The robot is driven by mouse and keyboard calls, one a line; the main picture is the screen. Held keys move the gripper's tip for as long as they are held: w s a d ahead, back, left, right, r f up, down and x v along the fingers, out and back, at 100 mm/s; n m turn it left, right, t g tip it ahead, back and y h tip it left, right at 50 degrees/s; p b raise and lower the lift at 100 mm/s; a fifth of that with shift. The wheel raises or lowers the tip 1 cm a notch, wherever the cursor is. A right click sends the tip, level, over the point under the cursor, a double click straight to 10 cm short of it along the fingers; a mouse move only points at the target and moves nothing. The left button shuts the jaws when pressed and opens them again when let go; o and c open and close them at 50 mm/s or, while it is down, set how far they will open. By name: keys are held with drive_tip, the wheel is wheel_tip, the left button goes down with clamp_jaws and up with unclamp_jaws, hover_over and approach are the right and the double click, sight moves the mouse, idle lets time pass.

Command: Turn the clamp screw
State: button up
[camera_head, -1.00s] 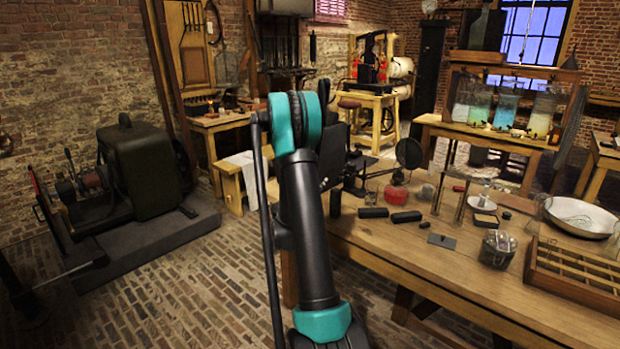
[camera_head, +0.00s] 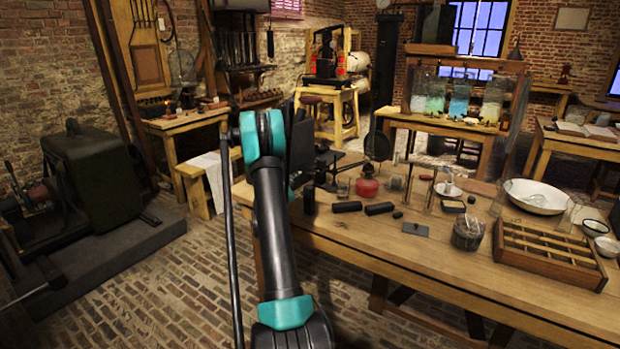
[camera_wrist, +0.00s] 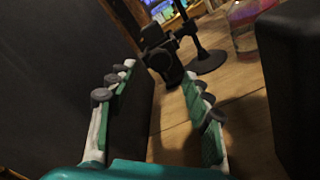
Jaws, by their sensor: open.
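My gripper (camera_wrist: 158,76) is open in the wrist view, its two green-padded fingers apart with nothing between the pads. A dark stand with a jointed clamp-like part (camera_wrist: 162,52) lies just beyond the fingertips, with a round dark foot (camera_wrist: 207,62) on the table to its right. I cannot make out which piece is the clamp screw. In the head view a dark stand (camera_head: 325,168) shows at the table's left end, partly behind my arm. My gripper is hidden there.
A red bottle (camera_head: 367,185) and black blocks (camera_head: 347,207) are on the wooden table (camera_head: 380,248) near the stand. In the wrist view a large dark panel (camera_wrist: 55,75) fills the left and a black block (camera_wrist: 295,75) stands close at right.

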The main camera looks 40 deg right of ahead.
sight(309, 177)
drive_tip(key=x, duration=0.7)
drive_tip(key=shift+s, duration=0.1)
drive_tip(key=shift+c, duration=0.5)
clamp_jaws()
